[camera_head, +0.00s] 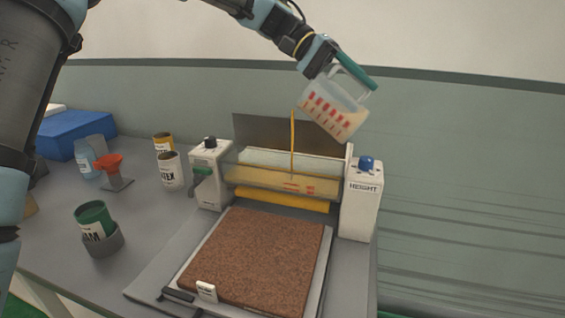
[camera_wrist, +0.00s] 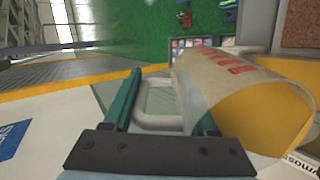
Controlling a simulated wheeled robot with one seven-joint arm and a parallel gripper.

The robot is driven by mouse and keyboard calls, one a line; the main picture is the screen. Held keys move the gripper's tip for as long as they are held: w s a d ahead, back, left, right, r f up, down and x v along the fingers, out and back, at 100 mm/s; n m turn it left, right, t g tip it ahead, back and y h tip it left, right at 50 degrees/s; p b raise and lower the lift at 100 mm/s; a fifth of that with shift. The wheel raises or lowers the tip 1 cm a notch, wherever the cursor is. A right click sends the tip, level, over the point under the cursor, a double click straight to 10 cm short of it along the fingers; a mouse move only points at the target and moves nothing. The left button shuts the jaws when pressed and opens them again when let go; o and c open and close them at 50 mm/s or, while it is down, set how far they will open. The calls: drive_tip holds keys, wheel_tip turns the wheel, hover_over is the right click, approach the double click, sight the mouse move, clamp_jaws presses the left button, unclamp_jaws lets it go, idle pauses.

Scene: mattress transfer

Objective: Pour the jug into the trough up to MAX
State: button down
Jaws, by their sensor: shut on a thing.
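The clear jug (camera_head: 337,108) with red marks is tilted steeply, its mouth to the left, with pale liquid inside. My gripper (camera_head: 350,72) is shut on its handle (camera_wrist: 158,121), above and right of the trough. A thin yellow stream (camera_head: 292,140) falls from the jug's lip into the trough (camera_head: 262,180). The trough is a long clear box across the machine, with yellowish liquid in it and red marks on its front wall. The marks are too small to read, so I cannot tell the level against MAX. In the wrist view the jug (camera_wrist: 215,95) shows yellow liquid toward its mouth.
The machine's white posts, the right one with a blue knob (camera_head: 367,163), flank the trough. A brown slab (camera_head: 257,262) lies in front. Cups, a red funnel (camera_head: 109,168), a green can (camera_head: 94,218) and a blue box (camera_head: 75,135) stand at left.

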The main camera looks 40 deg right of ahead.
sight(332, 84)
drive_tip(key=shift+w+a+r+g+h+b, duration=0.1)
drive_tip(key=shift+w+a+g+h+b, duration=0.15)
drive_tip(key=shift+g+b, duration=0.3)
drive_tip(key=shift+w+r+g+h+b, duration=0.15)
drive_tip(key=shift+w+g+b, duration=0.25)
drive_tip(key=shift+b, duration=0.4)
drive_tip(key=shift+w+a+g+h+b, duration=0.15)
drive_tip(key=shift+w+g+h+b, duration=0.1)
drive_tip(key=shift+g+b, duration=0.3)
idle(2.5)
drive_tip(key=shift+w+a+g+b, duration=0.2)
drive_tip(key=shift+w+a+g, duration=0.05)
drive_tip(key=shift+w, duration=0.2)
drive_tip(key=shift+w+a+g+b, duration=0.2)
drive_tip(key=shift+w+g, duration=0.05)
drive_tip(key=shift+w, duration=0.2)
idle(0.9)
drive_tip(key=shift+s, duration=0.1)
